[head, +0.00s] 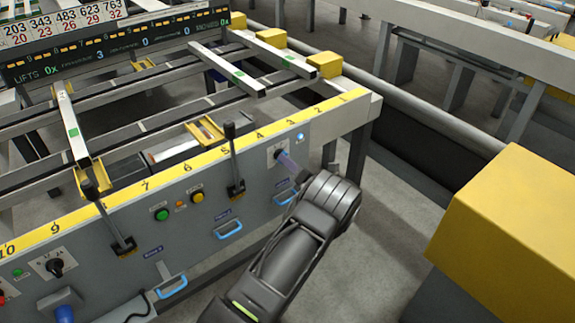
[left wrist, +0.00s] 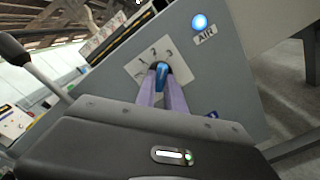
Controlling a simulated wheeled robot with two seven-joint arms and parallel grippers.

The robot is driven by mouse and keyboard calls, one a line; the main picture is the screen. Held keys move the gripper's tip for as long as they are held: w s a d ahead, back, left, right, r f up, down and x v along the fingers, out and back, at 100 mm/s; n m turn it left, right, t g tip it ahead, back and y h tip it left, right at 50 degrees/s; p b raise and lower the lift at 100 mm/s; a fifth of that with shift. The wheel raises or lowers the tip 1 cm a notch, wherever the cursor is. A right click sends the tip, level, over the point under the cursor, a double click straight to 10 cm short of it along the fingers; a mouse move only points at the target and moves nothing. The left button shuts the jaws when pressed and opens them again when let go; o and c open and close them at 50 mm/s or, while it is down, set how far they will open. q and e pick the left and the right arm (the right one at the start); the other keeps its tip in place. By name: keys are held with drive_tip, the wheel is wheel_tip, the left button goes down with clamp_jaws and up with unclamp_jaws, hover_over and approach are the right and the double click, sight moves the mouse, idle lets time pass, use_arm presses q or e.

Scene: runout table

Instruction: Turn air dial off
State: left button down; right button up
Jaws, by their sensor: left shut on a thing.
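The air dial is a blue knob (left wrist: 162,76) on a pale plate with numbers, seen in the left wrist view. Its plate (head: 278,152) shows in the head view near the right end of the grey panel. My left gripper (head: 288,163) reaches the panel, and its two purple fingers (left wrist: 162,92) are shut on the knob, one on each side. The knob appears to point up towards the numbers; its exact setting is hard to read. A lit blue lamp (left wrist: 200,22) sits above the AIR label (left wrist: 205,37). My right gripper is not in view.
A black lever (head: 233,160) stands left of the dial, with a blue handle (head: 229,229) below. Green (head: 162,215) and yellow (head: 197,197) buttons are further left, beyond them another dial (head: 56,265). A yellow block (head: 510,225) stands at right. Grey floor is clear between.

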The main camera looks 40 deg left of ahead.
use_arm(q)
drive_tip(key=n+b, duration=1.5)
drive_tip(key=n, duration=0.6)
drive_tip(key=shift+n, duration=0.3)
drive_tip(key=c, duration=1.4)
unclamp_jaws()
drive_tip(key=shift+c, duration=0.2)
drive_tip(key=shift+d, duration=0.15)
drive_tip(key=p+v, duration=0.1)
drive_tip(key=v, duration=0.6)
drive_tip(key=shift+d, duration=0.25)
